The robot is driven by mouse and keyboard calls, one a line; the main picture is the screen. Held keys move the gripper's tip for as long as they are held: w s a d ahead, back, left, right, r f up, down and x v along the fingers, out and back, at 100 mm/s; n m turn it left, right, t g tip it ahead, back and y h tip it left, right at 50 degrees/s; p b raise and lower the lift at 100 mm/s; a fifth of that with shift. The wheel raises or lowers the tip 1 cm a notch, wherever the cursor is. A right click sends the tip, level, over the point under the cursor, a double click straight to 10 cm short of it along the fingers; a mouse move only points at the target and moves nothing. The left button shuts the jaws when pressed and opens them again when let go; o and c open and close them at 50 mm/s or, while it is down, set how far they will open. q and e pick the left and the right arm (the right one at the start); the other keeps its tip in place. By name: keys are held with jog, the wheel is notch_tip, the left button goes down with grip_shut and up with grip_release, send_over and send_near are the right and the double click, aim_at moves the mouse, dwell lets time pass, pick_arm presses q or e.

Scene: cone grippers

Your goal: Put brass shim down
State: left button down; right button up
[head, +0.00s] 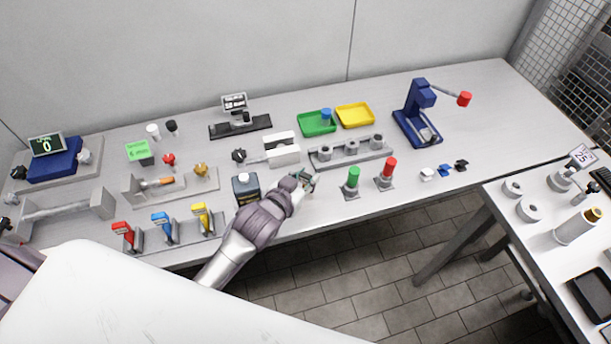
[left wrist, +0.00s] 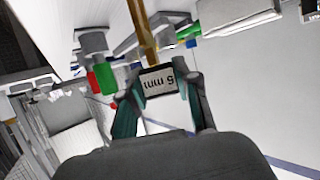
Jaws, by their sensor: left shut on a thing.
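My left gripper (head: 304,181) is over the front part of the long grey table in the head view, just left of the green-handled piece. In the left wrist view, its fingers (left wrist: 158,88) are shut on the dark block of the brass shim (left wrist: 158,80), which is marked "5 mm". A narrow brass strip (left wrist: 146,32) runs up from the block, away from the gripper. In the head view the shim is mostly hidden by the gripper, and I cannot tell whether it touches the table. My right gripper is not in view.
A green tray (head: 309,128) and a yellow tray (head: 366,121) lie behind. Bare table shows around (head: 330,208).

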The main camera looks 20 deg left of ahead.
pick_arm(q)
jog(key=shift+f, duration=0.1)
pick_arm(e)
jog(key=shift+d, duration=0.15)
pick_arm(q)
jog(key=c, duration=1.1)
grip_release()
jog(key=shift+c, duration=0.2)
jog(key=o, duration=0.3)
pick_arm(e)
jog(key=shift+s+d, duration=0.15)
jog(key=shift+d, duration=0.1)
pick_arm(q)
jog(key=b+v, duration=0.1)
jog(key=v, duration=1.1)
jog(key=shift+r+b, duration=0.25)
jog(key=shift+b, duration=0.05)
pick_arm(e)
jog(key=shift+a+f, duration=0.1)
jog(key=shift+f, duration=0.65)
